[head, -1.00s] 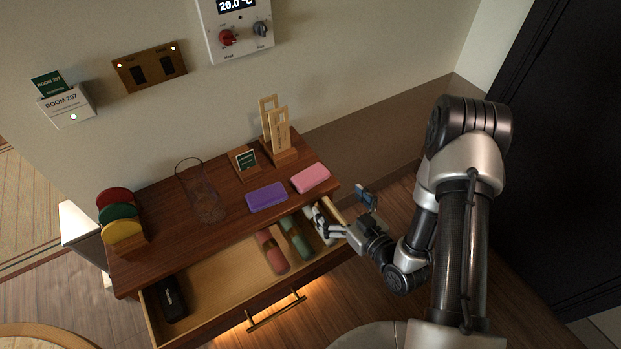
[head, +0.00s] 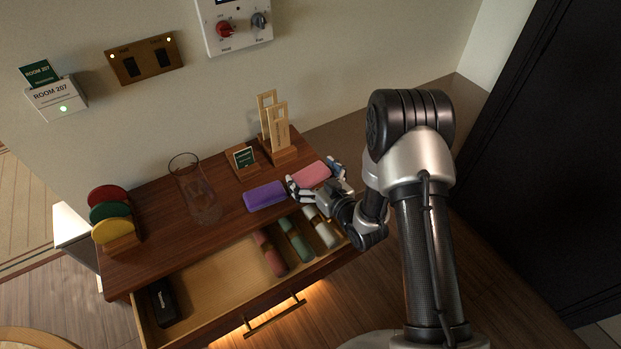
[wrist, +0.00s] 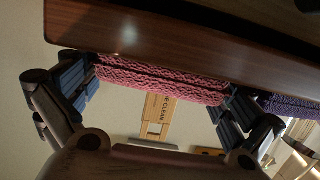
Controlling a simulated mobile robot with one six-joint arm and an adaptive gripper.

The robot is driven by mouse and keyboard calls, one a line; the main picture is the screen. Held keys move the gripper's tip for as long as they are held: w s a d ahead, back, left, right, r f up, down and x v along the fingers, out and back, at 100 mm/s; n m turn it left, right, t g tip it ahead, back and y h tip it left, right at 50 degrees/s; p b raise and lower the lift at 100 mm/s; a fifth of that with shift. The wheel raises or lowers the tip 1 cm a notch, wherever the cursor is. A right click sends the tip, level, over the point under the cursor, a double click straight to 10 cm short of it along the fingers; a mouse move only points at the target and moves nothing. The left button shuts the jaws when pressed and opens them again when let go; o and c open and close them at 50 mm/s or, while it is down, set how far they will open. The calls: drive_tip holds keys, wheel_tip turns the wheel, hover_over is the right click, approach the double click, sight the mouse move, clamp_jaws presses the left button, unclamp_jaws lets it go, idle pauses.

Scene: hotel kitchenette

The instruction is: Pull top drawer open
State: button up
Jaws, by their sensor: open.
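The top drawer (head: 205,287) is pulled out from the dark wooden cabinet. Its brass bar handle (head: 275,316) is on the drawer front, well away from my gripper. My gripper (head: 314,175) is above the right end of the cabinet top, its fingers spread on either side of a folded pink cloth (head: 309,173). The wrist view shows the pink cloth (wrist: 158,80) between the open fingers; I cannot tell whether they touch it. Inside the drawer are a red roll (head: 270,255), a green roll (head: 296,240), a pale roll (head: 321,229) and a black case (head: 163,302).
On the cabinet top (head: 155,235) are a purple folded cloth (head: 265,196), a glass vase (head: 198,190), a small sign (head: 243,158), a wooden hanger stand (head: 276,132) and coloured discs (head: 110,214). The wall is close behind.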

sight(311, 173)
drive_tip(key=shift+c, duration=0.4)
drive_tip(key=c, duration=0.7)
drive_tip(key=shift+r, duration=0.1)
drive_tip(key=shift+c, duration=0.2)
wheel_tip(311, 173, up, 20)
drive_tip(key=p, duration=0.7)
drive_tip(key=d+r+m+t+h, duration=0.1)
drive_tip(key=d+r+m+h, duration=0.1)
drive_tip(key=d, duration=0.3)
drive_tip(key=d+r+m+t+h, duration=0.1)
drive_tip(key=d+r+m+h, duration=0.1)
drive_tip(key=d, duration=0.4)
drive_tip(key=d+r+m+h, duration=0.2)
drive_tip(key=d+r+h, duration=0.2)
drive_tip(key=d, duration=0.1)
drive_tip(key=shift+w+d+r+m+t+h, duration=0.1)
drive_tip(key=shift+d+r+m+t+h, duration=0.1)
drive_tip(key=shift+d+m+t+h, duration=0.2)
